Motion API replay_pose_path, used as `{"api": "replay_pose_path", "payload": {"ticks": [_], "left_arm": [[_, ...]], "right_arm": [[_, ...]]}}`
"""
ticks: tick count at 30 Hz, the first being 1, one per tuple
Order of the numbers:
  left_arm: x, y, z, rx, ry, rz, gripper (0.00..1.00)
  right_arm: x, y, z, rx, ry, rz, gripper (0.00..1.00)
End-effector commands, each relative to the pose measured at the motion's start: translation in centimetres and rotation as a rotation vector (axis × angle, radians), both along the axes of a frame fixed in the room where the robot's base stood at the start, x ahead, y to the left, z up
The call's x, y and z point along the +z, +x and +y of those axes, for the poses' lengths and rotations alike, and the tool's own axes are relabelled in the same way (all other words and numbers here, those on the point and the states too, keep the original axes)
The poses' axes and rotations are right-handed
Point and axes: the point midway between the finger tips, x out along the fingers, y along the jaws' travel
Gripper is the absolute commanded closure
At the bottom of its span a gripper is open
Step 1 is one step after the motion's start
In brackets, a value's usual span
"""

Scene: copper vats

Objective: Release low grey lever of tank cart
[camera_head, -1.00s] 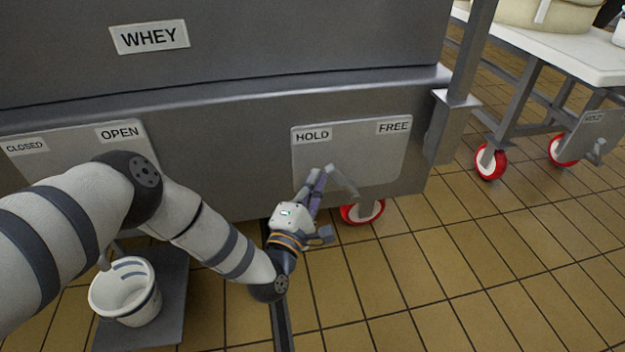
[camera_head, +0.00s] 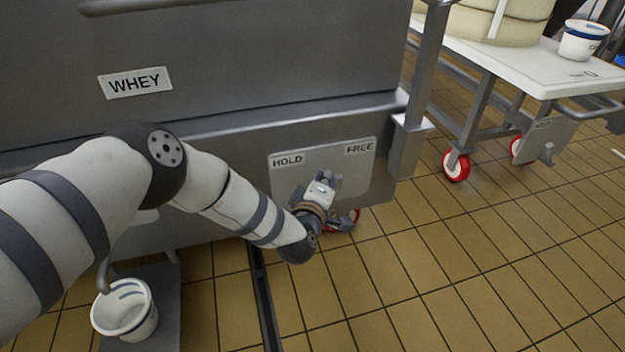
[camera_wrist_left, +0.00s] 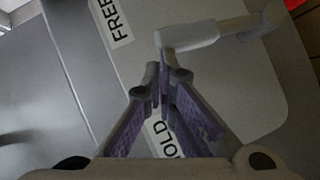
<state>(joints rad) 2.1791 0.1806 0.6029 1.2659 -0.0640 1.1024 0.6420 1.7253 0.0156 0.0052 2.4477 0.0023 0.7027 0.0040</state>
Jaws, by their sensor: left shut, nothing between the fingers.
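The whey tank cart (camera_head: 270,70) is a large grey steel body. Its low panel (camera_head: 355,183) has HOLD at the left and FREE at the right. The grey lever (camera_wrist_left: 205,33) shows in the left wrist view, between the FREE and HOLD labels; in the head view my gripper hides it. My left gripper (camera_head: 329,180) is in front of the panel's lower middle. In the left wrist view its purple-padded fingers (camera_wrist_left: 163,80) are shut and empty, tips at the lever's bent end. I cannot tell whether they touch it. My right gripper is not in view.
A red caster wheel (camera_head: 345,220) is under the cart, close to my gripper. A white bucket (camera_head: 125,310) stands on a dark platform at the lower left. A white-topped cart (camera_head: 520,70) stands at the right. The tiled floor (camera_head: 450,270) in front is clear.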

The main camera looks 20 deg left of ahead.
Motion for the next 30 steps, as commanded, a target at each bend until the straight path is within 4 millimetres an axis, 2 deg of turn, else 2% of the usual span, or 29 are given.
{"api": "replay_pose_path", "payload": {"ticks": [6, 13, 30], "left_arm": [[0.1, 1.3, -2.1, -0.002, 0.146, 0.098, 1.00], [-0.3, 2.3, -3.6, -0.002, 0.267, 0.181, 1.00], [-0.6, 3.2, -4.7, 0.000, 0.264, 0.178, 1.00]], "right_arm": [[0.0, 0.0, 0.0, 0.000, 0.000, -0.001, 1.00], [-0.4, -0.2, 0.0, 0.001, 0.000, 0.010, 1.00], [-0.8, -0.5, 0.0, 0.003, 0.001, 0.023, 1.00]]}}
